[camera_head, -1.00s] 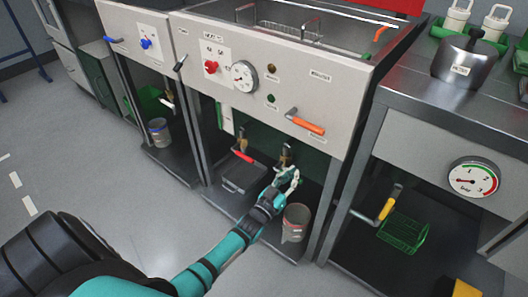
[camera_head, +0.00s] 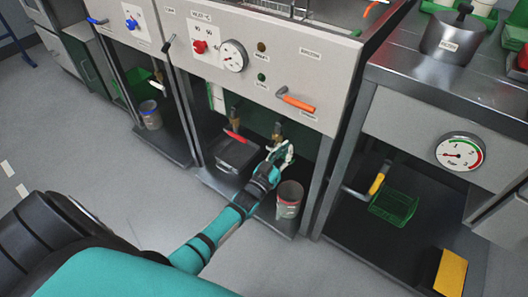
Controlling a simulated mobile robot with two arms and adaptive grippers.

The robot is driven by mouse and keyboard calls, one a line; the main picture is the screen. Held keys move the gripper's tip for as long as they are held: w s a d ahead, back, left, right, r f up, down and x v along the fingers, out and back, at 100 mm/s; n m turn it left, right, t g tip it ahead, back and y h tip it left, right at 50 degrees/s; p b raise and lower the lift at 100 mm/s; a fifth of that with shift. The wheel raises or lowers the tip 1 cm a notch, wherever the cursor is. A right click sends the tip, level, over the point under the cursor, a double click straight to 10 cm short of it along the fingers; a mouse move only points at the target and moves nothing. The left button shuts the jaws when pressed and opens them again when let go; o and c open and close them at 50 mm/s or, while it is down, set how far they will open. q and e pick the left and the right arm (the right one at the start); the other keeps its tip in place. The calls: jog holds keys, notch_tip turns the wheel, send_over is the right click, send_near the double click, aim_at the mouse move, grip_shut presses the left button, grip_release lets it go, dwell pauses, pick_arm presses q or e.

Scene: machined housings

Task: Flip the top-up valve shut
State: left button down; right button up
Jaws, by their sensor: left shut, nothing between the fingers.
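My left gripper (camera_head: 283,157) is shut and empty. It is inside the open bay under the middle unit, at a brass valve (camera_head: 278,131); whether it touches the valve is too small to tell, and it hides the valve's lower part and any handle. Other levers show: a red-handled valve (camera_head: 236,134) left of it, an orange lever (camera_head: 296,101) on the front panel above, and a yellow-handled lever (camera_head: 378,181) under the right counter. The labels are too small to read, so I cannot tell which is the top-up valve. My right gripper is not in view.
A grey can (camera_head: 289,199) stands close beside my left wrist. A dark lidded pan (camera_head: 235,154) sits left of the gripper. A green basket (camera_head: 394,206) lies under the right counter. The floor in front is clear.

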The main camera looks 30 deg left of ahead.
pick_arm(q)
jog(key=s+p, duration=0.2)
jog(key=s, duration=0.7)
jog(key=shift+s+a+r, duration=0.3)
jog(key=shift+a, duration=0.05)
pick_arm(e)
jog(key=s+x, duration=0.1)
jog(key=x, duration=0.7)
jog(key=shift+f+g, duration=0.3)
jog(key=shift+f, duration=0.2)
